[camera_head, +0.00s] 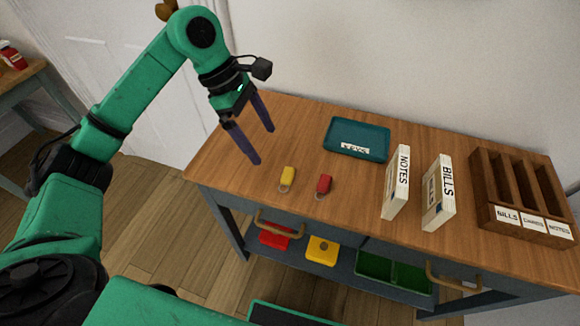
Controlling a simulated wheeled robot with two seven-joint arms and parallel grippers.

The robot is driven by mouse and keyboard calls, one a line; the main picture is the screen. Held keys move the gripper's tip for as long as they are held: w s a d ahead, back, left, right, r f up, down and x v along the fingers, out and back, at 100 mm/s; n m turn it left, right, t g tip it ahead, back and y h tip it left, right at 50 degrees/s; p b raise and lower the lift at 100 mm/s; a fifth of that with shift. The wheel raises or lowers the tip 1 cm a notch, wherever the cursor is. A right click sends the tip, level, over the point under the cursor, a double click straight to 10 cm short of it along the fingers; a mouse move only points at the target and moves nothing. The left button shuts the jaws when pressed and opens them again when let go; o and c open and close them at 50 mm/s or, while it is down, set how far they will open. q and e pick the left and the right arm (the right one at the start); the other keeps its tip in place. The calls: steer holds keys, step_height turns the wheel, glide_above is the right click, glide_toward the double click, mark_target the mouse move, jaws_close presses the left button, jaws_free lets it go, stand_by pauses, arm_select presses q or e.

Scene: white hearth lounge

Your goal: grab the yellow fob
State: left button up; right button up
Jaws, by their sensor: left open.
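The yellow fob (288,176) lies on the wooden tabletop near its front left part, with a small ring at its lower end. My left gripper (264,147) is open and empty, its two purple fingers pointing down above the table, up and left of the yellow fob and apart from it. A red fob (324,184) lies just right of the yellow one. My right gripper does not show.
A teal tray (345,124) with a label lies behind the fobs. NOTES (398,180) and BILLS (439,192) blocks stand to the right, beside a wooden sorter (532,226). Red (275,236) and yellow (321,251) boxes and a green bin (376,266) sit on the lower shelf.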

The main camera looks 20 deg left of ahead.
arm_select(q)
glide_toward(286, 178)
steer(key=f, duration=0.1)
steer(key=p+x, duration=0.1)
steer(key=x, duration=0.2)
steer(key=p+x, duration=0.1)
steer(key=x, duration=0.3)
steer(key=shift+d+r, duration=0.1)
steer(key=shift+d, duration=0.1)
steer(key=shift+d+f, duration=0.1)
steer(key=shift+f, duration=0.25)
steer(key=c, duration=1)
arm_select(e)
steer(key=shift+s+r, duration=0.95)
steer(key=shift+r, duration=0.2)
